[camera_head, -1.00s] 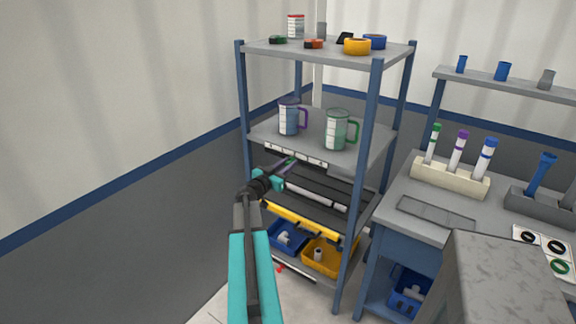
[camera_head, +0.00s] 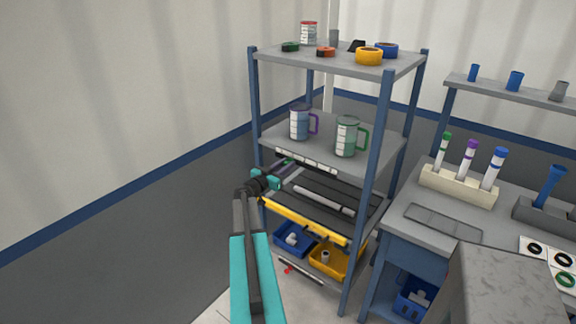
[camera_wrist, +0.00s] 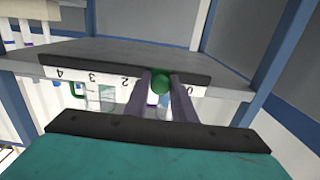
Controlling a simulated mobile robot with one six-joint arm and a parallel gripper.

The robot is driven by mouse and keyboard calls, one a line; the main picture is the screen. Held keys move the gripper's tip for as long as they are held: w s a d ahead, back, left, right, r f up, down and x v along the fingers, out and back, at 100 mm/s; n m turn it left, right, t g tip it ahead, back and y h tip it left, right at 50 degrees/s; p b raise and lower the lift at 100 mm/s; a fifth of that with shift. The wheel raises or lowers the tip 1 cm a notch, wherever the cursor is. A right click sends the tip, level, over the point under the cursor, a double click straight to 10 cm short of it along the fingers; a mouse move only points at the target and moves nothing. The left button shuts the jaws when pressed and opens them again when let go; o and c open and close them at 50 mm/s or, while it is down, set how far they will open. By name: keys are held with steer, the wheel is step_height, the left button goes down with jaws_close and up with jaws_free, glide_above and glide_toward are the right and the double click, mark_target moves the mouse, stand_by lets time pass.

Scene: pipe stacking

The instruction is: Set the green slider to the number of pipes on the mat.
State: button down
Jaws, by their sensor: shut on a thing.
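The green slider (camera_wrist: 160,82) is a round green knob on the white number strip (camera_wrist: 105,80) along the shelf edge. In the wrist view the strip reads 4, 3, 2 and 0; the knob and fingers cover the place between 2 and 0. My gripper (camera_wrist: 158,88) is shut on the slider, one finger on each side. In the head view my gripper (camera_head: 286,164) is at the left part of the strip (camera_head: 318,164). The dark mat (camera_head: 350,194) lies on the shelf below, with a light grey pipe (camera_head: 322,200) on it. My gripper hides part of the mat's left end.
A purple-handled mug (camera_head: 299,122) and a green-handled mug (camera_head: 346,137) stand above the strip. A yellow bar (camera_head: 305,222) runs below the mat. Blue (camera_head: 294,248) and yellow (camera_head: 350,259) bins sit lower. Blue shelf posts flank the space.

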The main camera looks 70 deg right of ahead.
steer(key=c, duration=1.5)
jaws_free()
steer(key=shift+c, duration=0.2)
steer(key=shift+a, duration=0.15)
steer(key=b+v, duration=0.3)
steer(key=v, duration=1)
steer(key=shift+a, duration=0.25)
steer(key=shift+w, duration=0.1)
